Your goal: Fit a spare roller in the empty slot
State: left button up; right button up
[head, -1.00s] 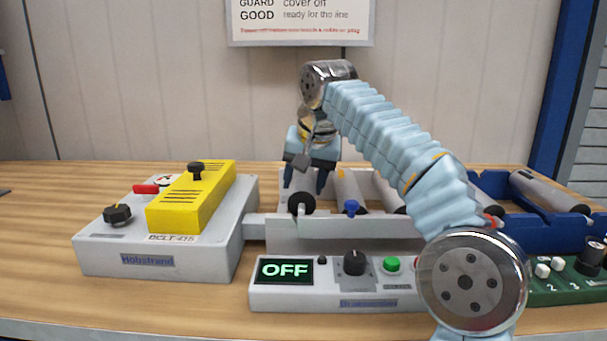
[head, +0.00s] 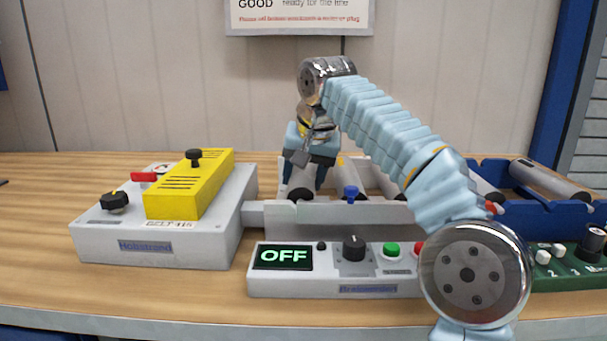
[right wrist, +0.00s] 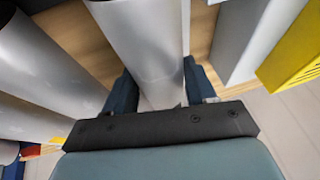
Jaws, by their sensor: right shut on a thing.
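My right gripper (head: 304,184) points down over the left end of the grey conveyor frame (head: 380,214). It is shut on a grey roller, which lies between its fingers in the right wrist view (right wrist: 145,40). In the head view the roller's black end (head: 300,194) shows just above the front rail, its lower part hidden. I cannot tell whether the roller rests in the slot. Other rollers (right wrist: 40,70) lie beside it in the frame. Spare rollers (head: 548,181) lie in the blue tote (head: 555,221) at the right. My left gripper is not in view.
A grey unit with a yellow guard (head: 190,185) stands left of the frame. A control box with an OFF display (head: 283,257) is in front, and a green switch box (head: 570,270) at the right. My right arm hides the frame's right part.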

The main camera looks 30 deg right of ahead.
jog(key=shift+f, duration=0.2)
dwell(0.6)
jog(key=o, duration=1.5)
jog(key=shift+c, duration=0.2)
jog(key=p+v, duration=0.2)
jog(key=v, duration=0.9)
jog(key=shift+s+r+p, duration=0.1)
jog(key=shift+r+p, duration=0.05)
jog(key=shift+p, duration=0.25)
jog(key=shift+v, duration=1.25)
